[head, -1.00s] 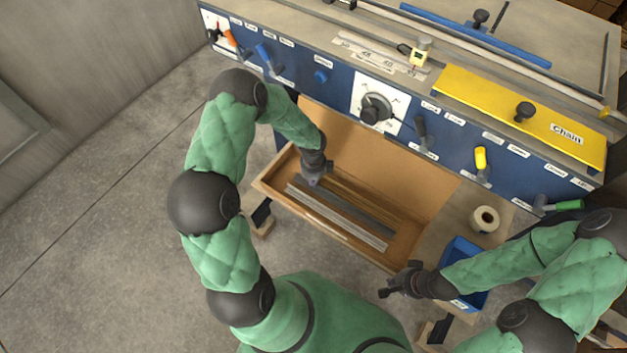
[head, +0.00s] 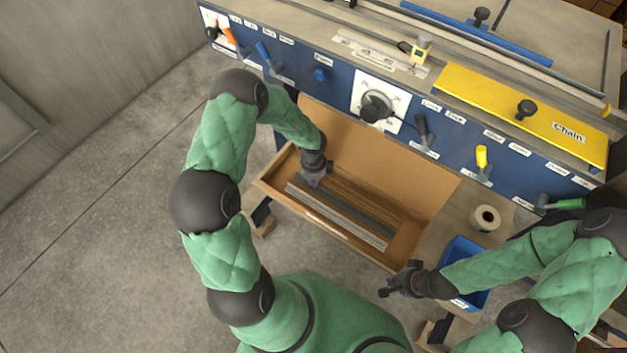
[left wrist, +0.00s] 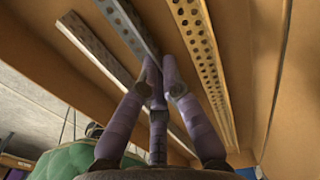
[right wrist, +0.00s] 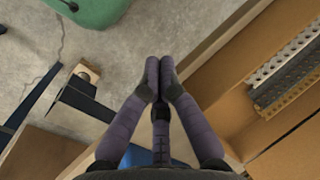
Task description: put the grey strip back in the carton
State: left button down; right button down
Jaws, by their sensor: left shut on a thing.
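The carton (head: 425,185) is a long open tan box with its flap raised, at the middle of the head view. The grey strip (head: 358,208) lies low inside it, between a lighter strip and brownish strips. My left gripper (head: 314,183) is inside the carton at its left end, shut on the grey strip. In the left wrist view the perforated grey strip (left wrist: 124,27) runs up to the closed fingertips (left wrist: 158,80), which hide part of it. My right gripper (head: 386,291) is in front of the carton's right end. Its fingertips (right wrist: 158,72) look closed together, with nothing between them.
A lighter strip (head: 332,217) and brownish strips (head: 372,199) share the carton. A tape roll (head: 485,218) and a blue bin (head: 461,254) stand to its right. A blue machine panel with knobs and levers (head: 376,106) rises behind. The floor at left is clear.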

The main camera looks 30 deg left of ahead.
pick_arm(q)
jog(key=shift+f, duration=0.2)
dwell(0.8)
jog(key=c, duration=1.3)
grip_release()
jog(key=shift+c, duration=0.2)
jog(key=shift+r+p, duration=2.45)
jog(key=shift+r, duration=0.55)
